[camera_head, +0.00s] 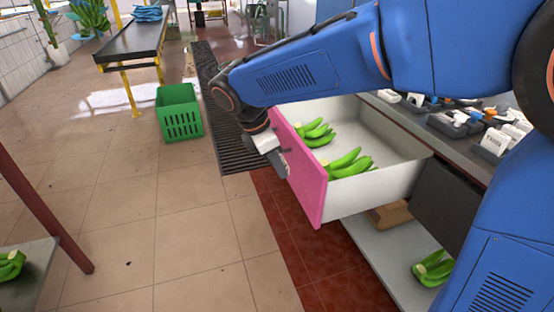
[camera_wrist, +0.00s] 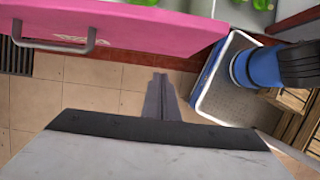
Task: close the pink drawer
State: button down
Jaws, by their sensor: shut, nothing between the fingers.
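The pink drawer (camera_head: 308,178) stands pulled well out of the counter, with a pink front and white sides. Two bunches of green bananas (camera_head: 350,165) lie inside it. My gripper (camera_head: 282,170) is outside the drawer, by the outer face of the pink front, with its fingers shut and empty. In the wrist view the shut fingers (camera_wrist: 160,88) point towards the pink front (camera_wrist: 150,25), below its lower edge in the picture. A grey bar handle (camera_wrist: 55,42) shows on the front, left of the fingers. I cannot tell whether the gripper touches the front.
The counter top (camera_head: 470,170) holds several small fittings. A shelf (camera_head: 365,255) below the drawer holds a brown object and bananas (camera_head: 433,268). A green crate (camera_head: 180,112) stands on the floor by a dark grate (camera_head: 230,130). The tiled floor left of the drawer is clear.

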aim_at(299, 175)
jog(key=shift+w+d+f, duration=0.3)
jog(key=shift+d+f, duration=0.45)
jog(key=shift+d, duration=0.15)
jog(key=shift+w+d+f, duration=0.3)
jog(key=shift+d+f, duration=0.4)
jog(key=shift+d, duration=0.25)
jog(key=shift+w+d+f, duration=0.3)
jog(key=shift+d+f, duration=0.45)
jog(key=shift+d, duration=0.15)
jog(key=w+d, duration=0.3)
jog(key=d, duration=0.7)
jog(key=w+d, duration=0.3)
jog(key=d, duration=0.7)
jog(key=w+d, duration=0.4)
jog(key=d, duration=0.7)
jog(key=shift+w+d+r, duration=0.1)
jog(key=shift+r, duration=0.05)
